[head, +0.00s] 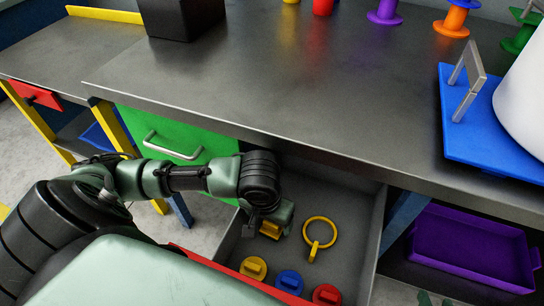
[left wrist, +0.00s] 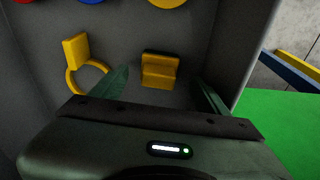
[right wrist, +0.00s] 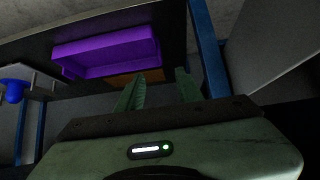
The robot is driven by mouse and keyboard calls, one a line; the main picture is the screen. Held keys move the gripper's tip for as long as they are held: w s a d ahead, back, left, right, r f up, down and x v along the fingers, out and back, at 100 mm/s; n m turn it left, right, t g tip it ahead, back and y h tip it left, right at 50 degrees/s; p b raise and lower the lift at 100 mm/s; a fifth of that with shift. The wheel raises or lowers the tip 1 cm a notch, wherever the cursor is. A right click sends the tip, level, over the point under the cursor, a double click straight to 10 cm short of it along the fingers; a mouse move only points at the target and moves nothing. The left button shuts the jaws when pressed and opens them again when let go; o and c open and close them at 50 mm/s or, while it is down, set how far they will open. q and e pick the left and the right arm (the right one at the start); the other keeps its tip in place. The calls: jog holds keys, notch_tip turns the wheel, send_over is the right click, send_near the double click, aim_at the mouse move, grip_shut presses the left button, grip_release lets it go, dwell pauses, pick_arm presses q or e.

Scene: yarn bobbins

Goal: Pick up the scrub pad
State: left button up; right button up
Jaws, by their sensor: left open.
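A small yellow block with a raised upright part, which looks like the scrub pad (left wrist: 159,70), lies on the floor of the open grey drawer. In the head view the scrub pad (head: 270,229) is partly hidden by my left gripper (head: 266,218). My left gripper, also in the left wrist view (left wrist: 162,92), is open above the drawer, its fingers on either side of the pad with gaps. It does not visibly hold it. My right gripper (right wrist: 158,90) is open and empty in the right wrist view, facing the purple tray under the counter.
The drawer (head: 345,245) also holds a yellow ring (head: 319,232) beside the pad and yellow (head: 254,268), blue (head: 289,281) and red (head: 327,294) round pieces. The counter (head: 300,75) overhangs behind. A purple tray (head: 470,245) is at right.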

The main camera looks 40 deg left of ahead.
aim_at(272, 226)
pick_arm(q)
jog(key=shift+w+f+b, duration=0.25)
jog(key=shift+f+b, duration=0.5)
jog(key=shift+f, duration=0.5)
jog(key=shift+w+f+b, duration=0.1)
jog(key=shift+f+b, duration=0.4)
jog(key=shift+f, duration=0.45)
jog(key=c, duration=1.4)
pick_arm(e)
jog(key=w+a+r+t+y, duration=0.2)
jog(key=w+r+t, duration=0.5)
jog(key=r, duration=0.4)
jog(key=shift+a, duration=0.7)
pick_arm(q)
jog(key=shift+r, duration=0.1)
pick_arm(e)
jog(key=shift+f, duration=0.1)
